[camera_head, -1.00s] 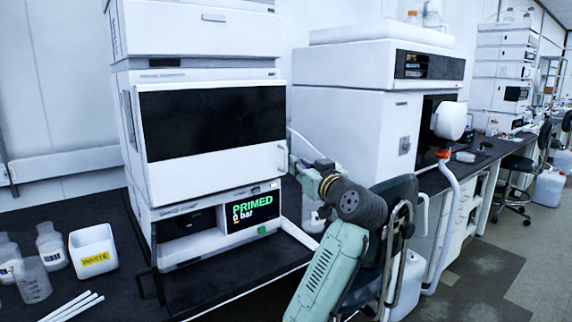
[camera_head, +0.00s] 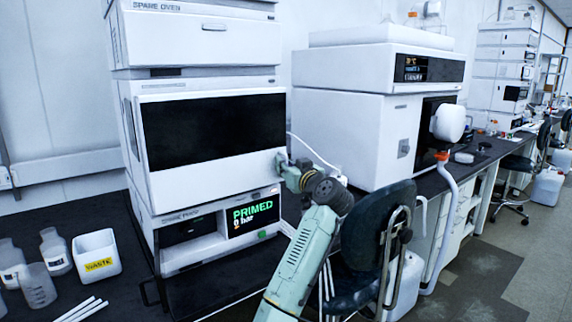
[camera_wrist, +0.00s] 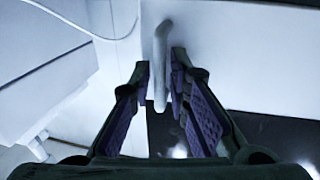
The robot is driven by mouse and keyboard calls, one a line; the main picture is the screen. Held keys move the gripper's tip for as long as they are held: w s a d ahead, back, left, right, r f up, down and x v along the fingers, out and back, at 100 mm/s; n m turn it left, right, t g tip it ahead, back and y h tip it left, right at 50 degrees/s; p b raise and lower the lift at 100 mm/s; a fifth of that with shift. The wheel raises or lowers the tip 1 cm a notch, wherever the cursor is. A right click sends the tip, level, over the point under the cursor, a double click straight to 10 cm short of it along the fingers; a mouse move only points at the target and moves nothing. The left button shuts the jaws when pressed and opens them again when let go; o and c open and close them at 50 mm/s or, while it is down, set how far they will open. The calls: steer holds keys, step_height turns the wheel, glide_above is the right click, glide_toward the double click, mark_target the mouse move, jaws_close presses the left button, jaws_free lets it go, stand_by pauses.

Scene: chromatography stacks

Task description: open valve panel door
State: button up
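The stack's white door (camera_head: 210,120) with a wide dark window looks closed in the head view; I take it to be the valve panel door. My gripper (camera_head: 279,163) is at its lower right edge. In the wrist view a pale upright handle (camera_wrist: 160,65) stands out from a white panel (camera_wrist: 235,60), with a dark area below. My gripper's two purple-padded fingers (camera_wrist: 160,85) are apart, one on each side of the handle's lower part. The right finger is very close to the handle; I cannot tell whether it touches.
Below the door is a pump unit (camera_head: 190,232) with a PRIMED display. A waste tub (camera_head: 95,255) and bottles stand at left. A dark chair (camera_head: 375,225) is close to my arm on the right, before another white instrument (camera_head: 345,125). A thin white tube (camera_wrist: 90,32) hangs at upper left.

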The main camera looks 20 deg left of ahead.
jaws_close()
stand_by(0.7)
